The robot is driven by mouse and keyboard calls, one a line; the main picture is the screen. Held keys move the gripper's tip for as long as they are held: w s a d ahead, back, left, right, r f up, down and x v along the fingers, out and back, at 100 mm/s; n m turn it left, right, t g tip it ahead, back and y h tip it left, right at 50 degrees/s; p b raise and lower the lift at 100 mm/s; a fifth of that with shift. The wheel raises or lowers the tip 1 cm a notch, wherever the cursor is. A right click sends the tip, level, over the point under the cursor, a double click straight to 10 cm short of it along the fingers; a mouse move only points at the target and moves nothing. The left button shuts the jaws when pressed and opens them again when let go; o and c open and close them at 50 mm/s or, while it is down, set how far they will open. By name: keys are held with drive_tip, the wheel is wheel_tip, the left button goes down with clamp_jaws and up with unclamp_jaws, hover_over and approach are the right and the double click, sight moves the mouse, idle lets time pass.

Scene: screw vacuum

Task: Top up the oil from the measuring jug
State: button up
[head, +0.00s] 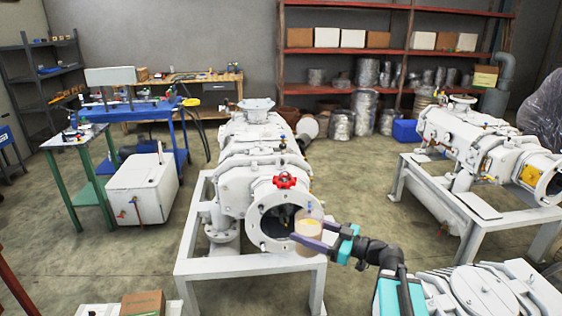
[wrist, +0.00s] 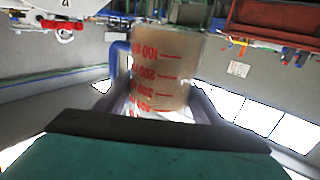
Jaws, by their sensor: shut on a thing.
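The measuring jug (head: 308,239) is a clear cup with a tan-yellow tint in front of the right side of the white screw vacuum pump's round end opening (head: 274,222). It looks upright. My gripper (head: 306,232) is shut on it, with dark fingers around its sides. In the wrist view, which appears upside down, the jug (wrist: 160,70) shows red volume marks and numbers between the fingers. The oil level is unclear.
The pump stands on a white frame (head: 200,268). A second white pump (head: 470,140) on its own frame stands at right. A white ribbed machine (head: 480,290) is at lower right. Open floor (head: 385,205) lies between the pumps. Shelves and benches line the back.

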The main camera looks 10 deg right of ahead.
sight(308, 213)
drive_tip(key=shift+d+r+p, duration=0.1)
drive_tip(key=shift+r+p, duration=3.1)
drive_tip(key=shift+p, duration=2.25)
